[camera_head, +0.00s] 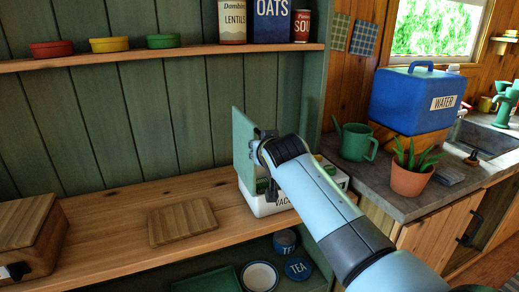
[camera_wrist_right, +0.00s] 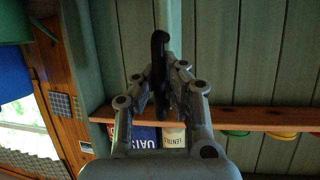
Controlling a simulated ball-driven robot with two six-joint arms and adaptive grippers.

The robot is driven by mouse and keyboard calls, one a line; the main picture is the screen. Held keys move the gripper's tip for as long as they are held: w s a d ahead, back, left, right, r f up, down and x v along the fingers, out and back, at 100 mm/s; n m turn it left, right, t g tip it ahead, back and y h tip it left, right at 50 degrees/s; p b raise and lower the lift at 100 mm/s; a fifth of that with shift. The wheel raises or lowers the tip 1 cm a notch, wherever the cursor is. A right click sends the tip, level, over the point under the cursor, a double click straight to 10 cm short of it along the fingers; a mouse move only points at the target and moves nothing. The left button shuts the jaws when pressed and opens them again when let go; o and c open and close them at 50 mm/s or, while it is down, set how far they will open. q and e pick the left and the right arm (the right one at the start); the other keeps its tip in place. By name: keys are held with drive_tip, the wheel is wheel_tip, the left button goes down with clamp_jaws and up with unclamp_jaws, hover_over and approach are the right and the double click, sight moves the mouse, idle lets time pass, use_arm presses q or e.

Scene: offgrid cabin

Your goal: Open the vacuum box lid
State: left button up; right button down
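The white vacuum box (camera_head: 262,207) stands at the right end of the wooden counter, partly hidden by my right arm. Its green lid (camera_head: 243,150) is raised to about upright, and the box's inside is partly exposed. My right gripper (camera_head: 262,146) is at the lid's right face. In the right wrist view, the gripper (camera_wrist_right: 160,82) has its fingers close around the dark lid handle (camera_wrist_right: 159,48), seemingly shut on it. The lid shows there nearly edge-on (camera_wrist_right: 174,22). My left gripper is not in view.
A wooden box (camera_head: 32,232) and a board (camera_head: 181,221) lie on the counter to the left. A shelf (camera_head: 170,56) with tins runs above. A potted plant (camera_head: 410,181), green watering can (camera_head: 357,143) and blue water container (camera_head: 415,100) stand to the right.

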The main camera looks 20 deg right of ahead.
drive_tip(key=shift+s+d+f, duration=0.1)
drive_tip(key=shift+f, duration=0.1)
drive_tip(key=c, duration=1.4)
unclamp_jaws()
drive_tip(key=shift+s+d+r, duration=0.1)
drive_tip(key=shift+r, duration=0.05)
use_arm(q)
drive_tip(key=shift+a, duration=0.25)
use_arm(e)
drive_tip(key=v, duration=0.7)
drive_tip(key=shift+s, duration=0.15)
